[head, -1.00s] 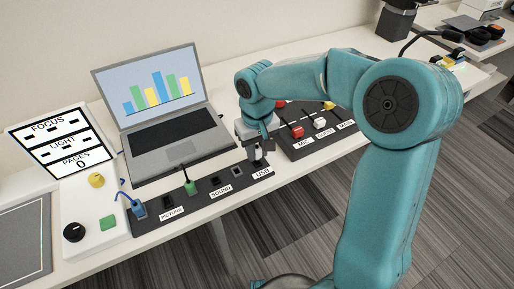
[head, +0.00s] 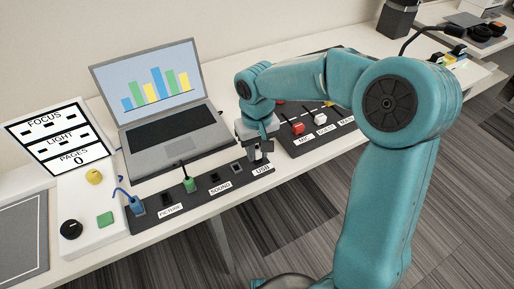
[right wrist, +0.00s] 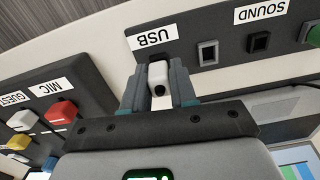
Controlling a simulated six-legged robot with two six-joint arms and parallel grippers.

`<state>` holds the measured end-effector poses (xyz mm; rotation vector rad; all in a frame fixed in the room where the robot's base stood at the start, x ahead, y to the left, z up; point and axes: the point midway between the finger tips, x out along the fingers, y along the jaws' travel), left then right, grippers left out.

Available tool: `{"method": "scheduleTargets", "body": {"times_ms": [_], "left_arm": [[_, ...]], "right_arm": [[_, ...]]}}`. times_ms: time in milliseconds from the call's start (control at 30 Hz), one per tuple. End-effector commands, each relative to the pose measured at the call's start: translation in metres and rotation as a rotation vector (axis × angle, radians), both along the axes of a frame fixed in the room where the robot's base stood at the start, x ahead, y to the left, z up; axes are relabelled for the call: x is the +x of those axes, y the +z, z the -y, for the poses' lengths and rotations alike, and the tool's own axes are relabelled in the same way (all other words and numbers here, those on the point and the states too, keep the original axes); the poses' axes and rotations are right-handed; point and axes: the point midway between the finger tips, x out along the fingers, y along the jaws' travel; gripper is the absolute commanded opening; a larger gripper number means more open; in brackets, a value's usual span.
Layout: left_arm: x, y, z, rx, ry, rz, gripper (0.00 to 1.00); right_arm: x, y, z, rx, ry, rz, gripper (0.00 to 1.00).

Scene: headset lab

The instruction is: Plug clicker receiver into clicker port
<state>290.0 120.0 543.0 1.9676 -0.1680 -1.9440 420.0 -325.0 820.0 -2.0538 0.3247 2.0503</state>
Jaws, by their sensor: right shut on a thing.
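My right gripper (head: 258,155) is at the USB end of the dark port strip (head: 153,227). In the right wrist view its two fingers (right wrist: 158,88) are shut on a small white block with a dark round spot, the clicker receiver (right wrist: 157,72). The receiver is right by the USB label (right wrist: 152,37). The socket there is hidden behind the receiver and fingers, so I cannot tell whether the receiver is in it. A grey-rimmed empty socket (right wrist: 207,52) is beside it. My left gripper is not in view.
A green plug (head: 189,185) and a blue plug (head: 138,205) stand in the strip. An open laptop (head: 160,95) is behind it. A second dark panel (head: 290,146) with red, white and yellow blocks is right of my gripper. A white control box (head: 85,222) is at left.

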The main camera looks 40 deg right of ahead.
Motion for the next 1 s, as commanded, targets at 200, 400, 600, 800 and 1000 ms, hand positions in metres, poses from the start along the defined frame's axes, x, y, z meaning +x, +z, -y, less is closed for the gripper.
{"method": "scheduleTargets", "body": {"times_ms": [200, 400, 600, 800, 1000], "left_arm": [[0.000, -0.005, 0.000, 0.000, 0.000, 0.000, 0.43], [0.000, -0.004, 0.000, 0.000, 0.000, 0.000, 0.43], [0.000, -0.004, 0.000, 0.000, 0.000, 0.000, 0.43], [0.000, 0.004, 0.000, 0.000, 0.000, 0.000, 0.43], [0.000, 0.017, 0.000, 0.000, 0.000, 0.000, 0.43]], "right_arm": [[0.000, -0.007, 0.000, 0.000, 0.000, 0.000, 0.00], [0.000, -0.005, 0.000, 0.000, 0.000, 0.000, 0.56], [0.000, -0.004, 0.000, 0.000, 0.000, 0.001, 0.56], [0.001, 0.023, 0.000, 0.000, -0.001, 0.005, 0.56], [0.001, 0.077, 0.000, -0.001, 0.000, 0.006, 0.56]]}}
